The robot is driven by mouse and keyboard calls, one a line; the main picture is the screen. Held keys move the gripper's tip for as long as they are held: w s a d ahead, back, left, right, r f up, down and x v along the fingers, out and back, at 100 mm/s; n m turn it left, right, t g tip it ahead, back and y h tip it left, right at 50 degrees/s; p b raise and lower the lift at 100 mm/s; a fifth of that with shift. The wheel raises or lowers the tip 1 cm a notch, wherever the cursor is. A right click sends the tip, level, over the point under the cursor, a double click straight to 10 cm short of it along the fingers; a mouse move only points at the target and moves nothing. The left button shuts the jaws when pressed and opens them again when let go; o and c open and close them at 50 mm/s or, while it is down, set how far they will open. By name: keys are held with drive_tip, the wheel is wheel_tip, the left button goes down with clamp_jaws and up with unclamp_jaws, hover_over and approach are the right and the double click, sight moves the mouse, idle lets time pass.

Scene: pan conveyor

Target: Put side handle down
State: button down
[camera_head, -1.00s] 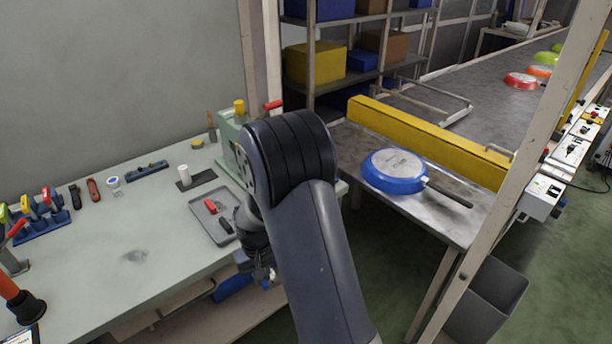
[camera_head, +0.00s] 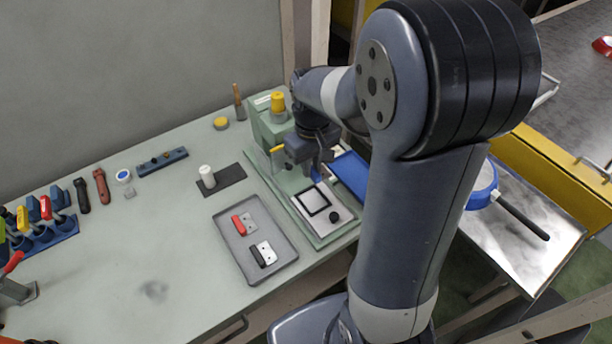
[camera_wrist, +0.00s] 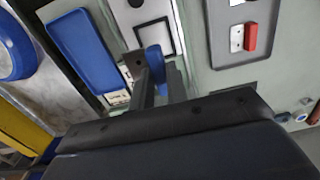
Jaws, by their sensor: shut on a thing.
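My gripper (camera_head: 312,165) is over the green fixture (camera_head: 268,135), shut on a small blue side handle. In the wrist view the blue side handle (camera_wrist: 154,60) sits between the fingertips (camera_wrist: 157,78). In the head view it is mostly hidden by my gripper. Below it is the fixture's pale plate with a black square outline (camera_head: 312,202), which shows in the wrist view too (camera_wrist: 160,22). I cannot tell how high the handle is above the plate. A grey tray (camera_head: 238,262) holds a red handle (camera_head: 241,222) and a black handle (camera_head: 262,256).
A blue bin (camera_head: 352,176) is right beside the fixture. A white cylinder (camera_head: 207,176) on a dark pad and several hand tools stand to the left. A blue pan (camera_head: 484,186) lies on the conveyor end at right.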

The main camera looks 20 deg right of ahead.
wheel_tip(320, 180, down, 10)
drive_tip(key=shift+w+r+p, duration=0.1)
drive_tip(key=shift+r+p, duration=0.15)
drive_tip(key=shift+p, duration=0.15)
drive_tip(key=shift+f, duration=0.1)
drive_tip(key=shift+f, duration=0.1)
drive_tip(key=shift+f+b, duration=0.5)
drive_tip(key=shift+b, duration=0.1)
drive_tip(key=c, duration=1.4)
unclamp_jaws()
